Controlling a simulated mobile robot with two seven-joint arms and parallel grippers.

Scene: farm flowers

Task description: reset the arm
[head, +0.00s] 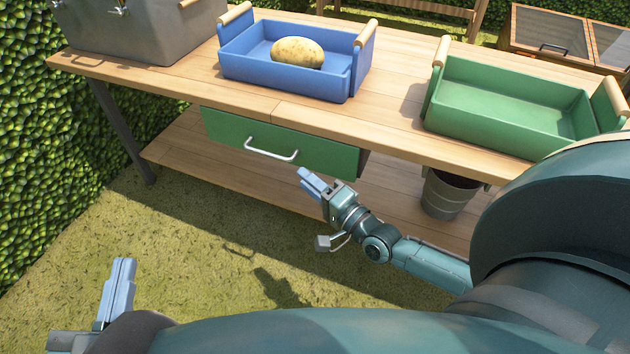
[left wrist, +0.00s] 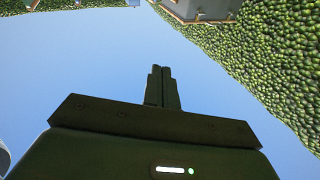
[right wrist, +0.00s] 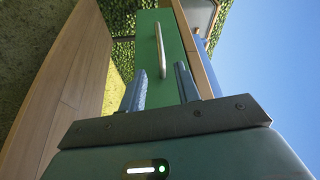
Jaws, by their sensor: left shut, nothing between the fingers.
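My left gripper (head: 123,268) is at the lower left of the head view, above the grass and clear of the bench. In the left wrist view its fingers (left wrist: 161,72) are together with nothing between them. My right gripper (head: 306,176) is in front of the bench, just below and right of the drawer handle (head: 271,150). In the right wrist view its two fingers (right wrist: 160,82) are apart and empty. The handle (right wrist: 161,52) shows beyond them, apart from the fingertips. The green drawer front (head: 225,132) sits under the bench top.
On the wooden bench (head: 400,60) stand a grey metal sink (head: 150,40), a blue crate (head: 285,85) holding a potato (head: 297,53), and an empty green crate (head: 500,120). A bucket (head: 448,195) is below at right. A hedge (head: 50,130) lines the left.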

